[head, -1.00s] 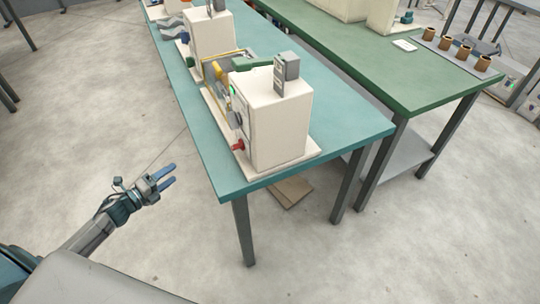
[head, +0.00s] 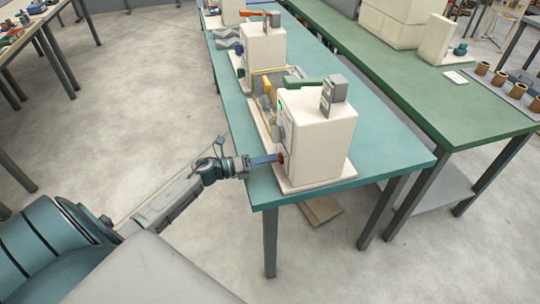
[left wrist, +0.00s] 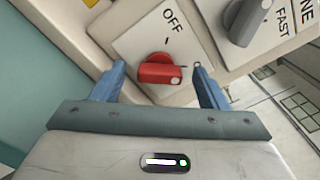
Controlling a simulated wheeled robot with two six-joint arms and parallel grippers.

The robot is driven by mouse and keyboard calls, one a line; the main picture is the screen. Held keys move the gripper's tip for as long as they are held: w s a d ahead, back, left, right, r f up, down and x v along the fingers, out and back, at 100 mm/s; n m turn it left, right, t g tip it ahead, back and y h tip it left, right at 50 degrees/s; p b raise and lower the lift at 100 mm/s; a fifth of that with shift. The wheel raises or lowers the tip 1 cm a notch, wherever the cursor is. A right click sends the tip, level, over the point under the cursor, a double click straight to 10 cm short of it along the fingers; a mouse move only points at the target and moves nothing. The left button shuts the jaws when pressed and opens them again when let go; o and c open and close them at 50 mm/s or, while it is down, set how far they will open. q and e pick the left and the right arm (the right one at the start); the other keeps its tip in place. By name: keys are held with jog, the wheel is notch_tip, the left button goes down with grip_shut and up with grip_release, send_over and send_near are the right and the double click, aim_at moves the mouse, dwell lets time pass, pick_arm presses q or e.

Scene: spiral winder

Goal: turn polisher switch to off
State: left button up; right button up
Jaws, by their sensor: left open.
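The red switch knob (left wrist: 160,73) sits on a white plate (left wrist: 150,38) marked OFF on the machine's front. Its white mark points to the right in the left wrist view, not toward the OFF label. In the head view the red knob (head: 281,157) shows low on the side of the nearest white machine (head: 318,138). My left gripper (left wrist: 155,82) is open, with its blue fingers on either side of the red knob; I cannot tell whether they touch it. In the head view the left gripper (head: 268,160) reaches the knob from the left. My right gripper is not in view.
A grey knob (left wrist: 245,18) with FAST lettering stands right of the red switch. The machine stands on a teal table (head: 385,150) with another white machine (head: 262,48) behind it. A green table (head: 440,105) lies beyond. The floor to the left is open.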

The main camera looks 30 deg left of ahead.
pick_arm(q)
jog(key=shift+w+d, duration=0.45)
jog(key=shift+w, duration=0.1)
jog(key=c, duration=1)
